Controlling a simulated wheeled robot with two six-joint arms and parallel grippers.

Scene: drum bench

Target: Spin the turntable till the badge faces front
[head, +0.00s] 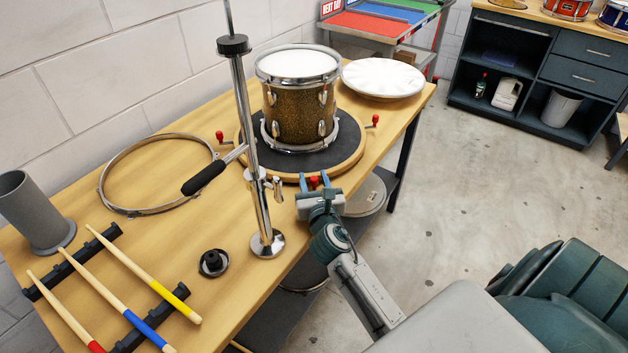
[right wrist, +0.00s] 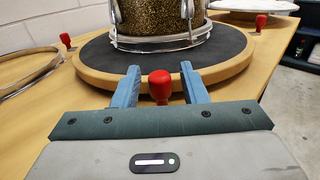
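The turntable (head: 345,162) has a wooden rim and a dark top. A gold-sparkle drum (head: 300,113) with a white head stands upright on it. I see no badge on the visible side of the drum; its far side is hidden. Red knobs show at the turntable's left (head: 220,136), right (head: 375,120) and front (right wrist: 160,86). My right gripper (head: 315,182) is at the front rim, open. In the right wrist view its blue fingers stand on either side of the front knob, with a gap on each side. My left gripper is not in view.
A chrome stand (head: 243,120) with a black handle (head: 204,178) rises close in front of the turntable's left side. A metal hoop (head: 108,195) lies to the left. A white drumhead (head: 383,78) lies behind right. Drumsticks (head: 95,282) rest on black racks at the near left.

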